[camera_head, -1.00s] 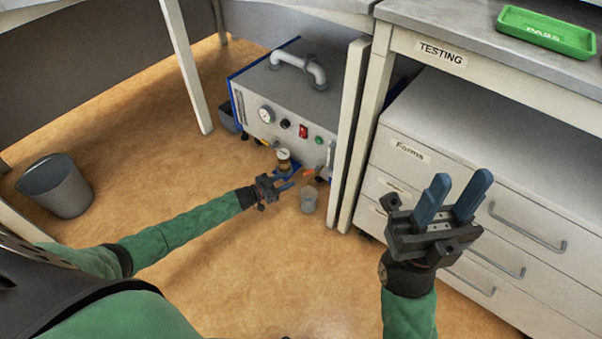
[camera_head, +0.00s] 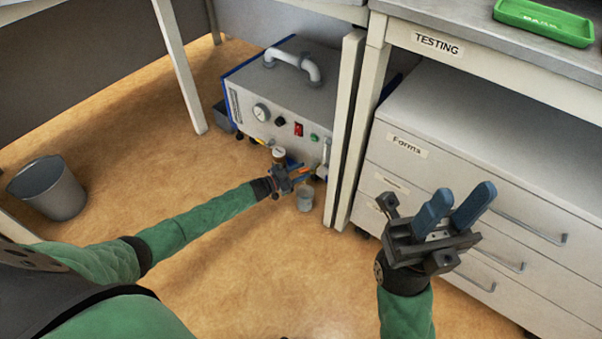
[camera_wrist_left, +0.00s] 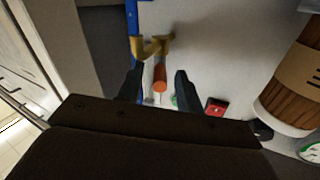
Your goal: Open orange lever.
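The orange lever (camera_wrist_left: 160,80) shows in the left wrist view, with its round end facing the camera and a brass fitting (camera_wrist_left: 152,47) behind it. It lies between the two dark fingers of my left gripper (camera_wrist_left: 157,86), which are apart with a gap on each side of it. In the head view my left gripper (camera_head: 296,174) is at the lower front of the grey machine (camera_head: 290,95), and a bit of orange shows by its fingers. My right gripper (camera_head: 455,210) is open and empty, with its blue fingers up in front of the drawers.
A small grey cup (camera_head: 304,198) stands on the floor just below my left gripper. A table leg (camera_head: 345,130) and the drawer cabinet (camera_head: 470,160) stand to the right. Open floor lies to the left, with a bin (camera_head: 50,188).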

